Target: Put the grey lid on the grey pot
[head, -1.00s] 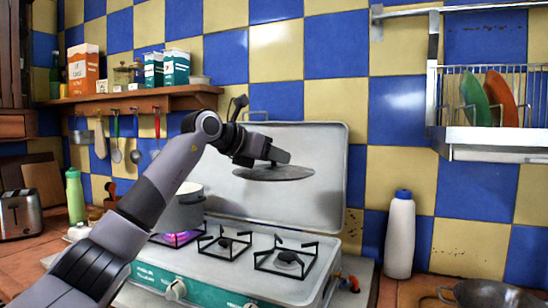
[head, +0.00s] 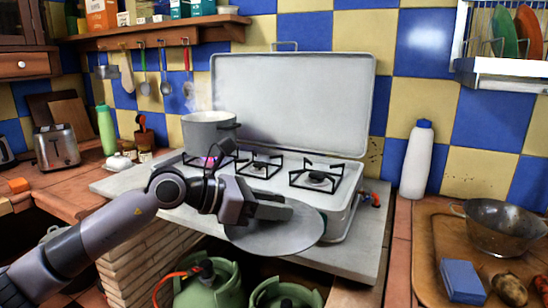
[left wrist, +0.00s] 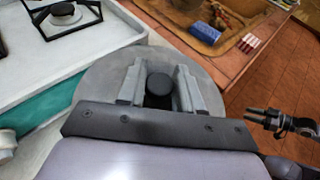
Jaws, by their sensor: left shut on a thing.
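The grey pot (head: 205,132) stands open on the left burner of the stove, with faint steam above it. My left gripper (head: 288,211) is shut on the black knob (left wrist: 158,86) of the grey lid (head: 272,238). The lid is in the air at the stove's front side, right of the pot and apart from it. In the left wrist view the lid (left wrist: 100,82) lies under the fingers, which flank the knob. My right gripper (left wrist: 256,117) shows small at the right edge of that view, empty, its fingers apart.
The camping stove (head: 345,212) has its cover (head: 295,100) raised behind the burners. Green gas bottles (head: 208,288) stand below. A white bottle (head: 417,160) and a colander (head: 503,232) are at the right.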

